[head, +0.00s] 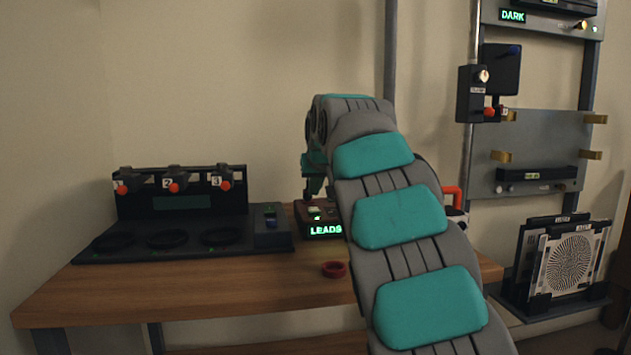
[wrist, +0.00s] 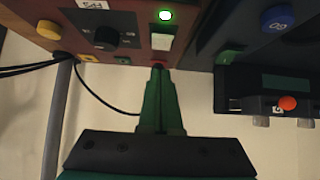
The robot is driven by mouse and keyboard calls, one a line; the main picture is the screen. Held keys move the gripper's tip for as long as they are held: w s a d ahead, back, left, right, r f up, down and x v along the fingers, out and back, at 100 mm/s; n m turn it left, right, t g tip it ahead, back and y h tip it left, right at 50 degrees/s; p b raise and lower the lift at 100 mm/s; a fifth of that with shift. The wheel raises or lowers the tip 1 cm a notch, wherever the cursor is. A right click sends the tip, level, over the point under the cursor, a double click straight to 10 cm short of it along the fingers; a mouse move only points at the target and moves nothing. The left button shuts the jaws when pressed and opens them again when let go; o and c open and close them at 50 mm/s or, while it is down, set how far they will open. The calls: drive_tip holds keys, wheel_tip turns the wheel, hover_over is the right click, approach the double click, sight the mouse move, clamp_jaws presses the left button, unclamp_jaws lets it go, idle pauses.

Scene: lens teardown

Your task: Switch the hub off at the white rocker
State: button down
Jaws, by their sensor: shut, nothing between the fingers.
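The hub (head: 325,230) is a small brown box on the wooden bench with a lit green sign reading LEADS. In the wrist view the hub (wrist: 130,62) fills the top, upside down. Its white rocker (wrist: 163,39) sits beside a lit green-white lamp (wrist: 166,15). My gripper (wrist: 158,70) is shut and empty, its green fingertips just short of the rocker, over a small red spot on the hub. I cannot tell whether they touch it. In the head view my gripper (head: 312,194) points down above the hub, and my arm hides the hub's right side.
A dark station (head: 285,240) with several numbered red-tipped clamps stands left of the hub. A red ring (head: 334,269) lies on the bench (head: 200,290) in front. A black knob (wrist: 106,37) and a yellow button (wrist: 48,29) are near the rocker. Cables run from the hub.

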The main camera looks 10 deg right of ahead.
sight(315, 210)
drive_tip(key=shift+s+f, duration=0.35)
drive_tip(key=shift+f, duration=0.3)
drive_tip(key=shift+s+f, duration=0.35)
drive_tip(key=shift+f, duration=0.25)
drive_tip(key=shift+f, duration=0.1)
drive_tip(key=f+b, duration=0.1)
drive_tip(key=b, duration=0.1)
drive_tip(key=t+b, duration=0.1)
drive_tip(key=shift+s+f+b, duration=0.3)
drive_tip(key=shift+f+b, duration=0.05)
drive_tip(key=shift+b, duration=0.05)
drive_tip(key=shift+r, duration=0.45)
drive_tip(key=shift+r+p, duration=0.75)
drive_tip(key=shift+r, duration=0.05)
